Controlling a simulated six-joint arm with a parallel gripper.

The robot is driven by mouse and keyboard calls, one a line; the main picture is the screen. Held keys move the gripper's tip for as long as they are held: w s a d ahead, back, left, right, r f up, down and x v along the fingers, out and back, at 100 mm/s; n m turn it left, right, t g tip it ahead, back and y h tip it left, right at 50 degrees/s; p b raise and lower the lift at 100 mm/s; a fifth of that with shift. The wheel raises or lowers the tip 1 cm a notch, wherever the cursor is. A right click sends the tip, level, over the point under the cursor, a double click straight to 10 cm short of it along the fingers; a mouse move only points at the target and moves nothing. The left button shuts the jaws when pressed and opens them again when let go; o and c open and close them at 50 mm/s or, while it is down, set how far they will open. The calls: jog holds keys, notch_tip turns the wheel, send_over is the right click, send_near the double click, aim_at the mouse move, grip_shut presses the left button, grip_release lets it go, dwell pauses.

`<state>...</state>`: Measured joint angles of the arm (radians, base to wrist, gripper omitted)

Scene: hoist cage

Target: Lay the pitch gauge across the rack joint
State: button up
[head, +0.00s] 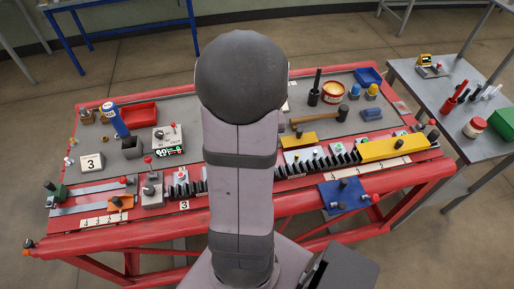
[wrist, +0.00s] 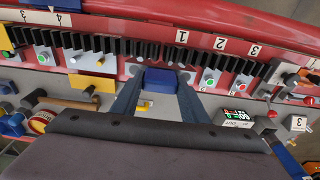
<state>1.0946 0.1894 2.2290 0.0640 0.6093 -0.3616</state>
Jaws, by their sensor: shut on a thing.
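My gripper (wrist: 160,88) shows in the wrist view, its two blue-grey fingers shut on a small blue block (wrist: 160,77). I take this block to be the pitch gauge, but its full shape is hidden. The dark toothed rack (wrist: 90,43) runs across the upper part of the wrist view, just above the held block in the picture. I cannot tell whether they touch. In the head view my arm hides my gripper, the held block and the middle of the rack; the rack's right part (head: 320,163) shows. The exact joint line is too small to make out.
A yellow block with a dark knob (head: 395,149) sits at the rack's right end. Several small blocks with coloured buttons line the rack. A hammer (head: 320,118), a red tray (head: 139,115) and a green-lit display box (head: 168,139) stand on the red-framed bench (head: 90,228).

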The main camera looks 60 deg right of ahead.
jog(key=shift+f, duration=0.1)
notch_tip(320, 180, down, 4)
jog(key=b, duration=0.4)
jog(key=shift+f, duration=0.25)
jog(key=shift+f+b, duration=0.85)
jog(key=shift+f, duration=0.1)
jog(key=shift+f+b, duration=0.5)
jog(key=shift+f, duration=0.5)
dwell(1.8)
jog(key=o, duration=1.5)
jog(key=shift+c, duration=0.2)
jog(key=shift+s+a+r+b, duration=0.1)
jog(key=shift+r+b, duration=0.1)
jog(key=shift+r, duration=1.05)
jog(key=shift+s+a+r+b, duration=0.1)
jog(key=shift+s+r+b, duration=0.05)
jog(key=shift+r, duration=1.05)
jog(key=shift+s+a+r+b, duration=0.1)
jog(key=shift+r+b, duration=0.1)
jog(key=shift+r, duration=1.05)
